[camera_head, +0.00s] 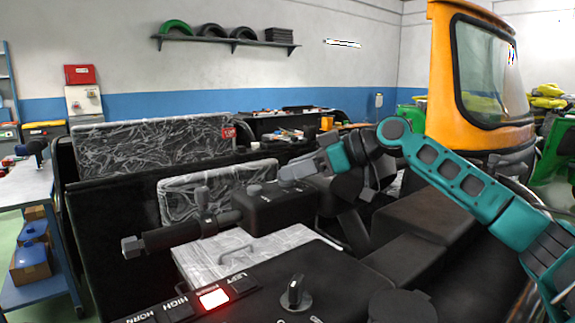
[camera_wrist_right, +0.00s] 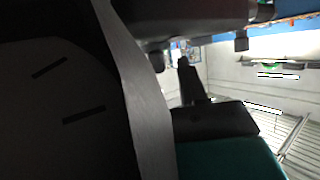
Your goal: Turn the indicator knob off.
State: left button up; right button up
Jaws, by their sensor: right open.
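A black rotary knob (camera_head: 295,291) stands on the dark dashboard panel (camera_head: 330,275), with a pale mark on its face. White marks beside its base are too small to read. Another small dark control sits on top of the black handlebar box (camera_head: 270,205); I cannot tell which of the two is the indicator knob. My right gripper (camera_head: 284,178) reaches in from the right and is open, its tips close to the top of that box. Whether they touch it is unclear. The right wrist view is mostly filled by dark and grey surfaces. My left gripper is not in view.
A row of labelled switches with one lit red-white button (camera_head: 214,299) lies left of the dashboard knob. An orange cab frame (camera_head: 440,70) rises behind my right arm.

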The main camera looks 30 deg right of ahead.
jog(key=shift+x, duration=1.25)
jog(key=shift+c, duration=0.4)
grip_shut()
